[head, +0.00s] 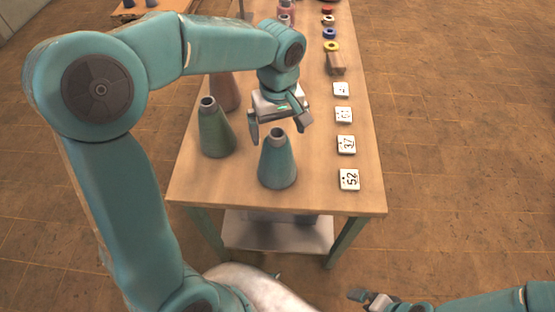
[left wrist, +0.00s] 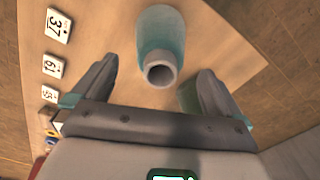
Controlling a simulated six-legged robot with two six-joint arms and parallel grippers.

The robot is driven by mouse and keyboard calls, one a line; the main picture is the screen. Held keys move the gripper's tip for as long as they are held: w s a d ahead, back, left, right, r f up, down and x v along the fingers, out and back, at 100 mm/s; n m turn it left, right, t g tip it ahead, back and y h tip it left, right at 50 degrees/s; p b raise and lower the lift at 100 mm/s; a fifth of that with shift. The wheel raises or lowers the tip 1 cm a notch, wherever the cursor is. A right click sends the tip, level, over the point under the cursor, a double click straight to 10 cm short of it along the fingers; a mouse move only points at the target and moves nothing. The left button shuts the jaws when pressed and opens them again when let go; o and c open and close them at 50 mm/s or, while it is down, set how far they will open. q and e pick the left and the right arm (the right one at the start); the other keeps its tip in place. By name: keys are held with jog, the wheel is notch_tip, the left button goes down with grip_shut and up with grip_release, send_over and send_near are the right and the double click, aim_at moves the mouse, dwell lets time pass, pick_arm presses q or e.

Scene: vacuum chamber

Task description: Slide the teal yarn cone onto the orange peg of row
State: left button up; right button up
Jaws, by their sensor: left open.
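The teal yarn cone (head: 278,166) stands upright at the near end of the wooden table, its grey top opening upward. My left gripper (head: 280,130) is open around or just above the cone's tip. In the left wrist view the cone (left wrist: 162,32) shows between the spread fingers of that gripper (left wrist: 160,70), with clear gaps on both sides; I see no contact. My right gripper (head: 368,299) is low at the bottom right, away from the table; its jaw state is unclear. I cannot make out an orange peg.
A green cone (head: 214,132) stands left of the teal one, a brownish cone (head: 226,95) behind it. Numbered white tiles (head: 349,180) line the table's (head: 325,198) right side. A brown block (head: 336,64) and coloured rings (head: 331,46) lie farther back.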

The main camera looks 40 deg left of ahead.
aim_at(277, 156)
pick_arm(q)
jog(key=f, duration=0.5)
jog(key=shift+w+a, duration=0.1)
jog(key=shift+a, duration=0.1)
jog(key=shift+r, duration=0.1)
jog(key=shift+c, duration=0.3)
jog(key=c, duration=1.7)
jog(key=shift+c, duration=0.2)
jog(key=shift+r, duration=0.15)
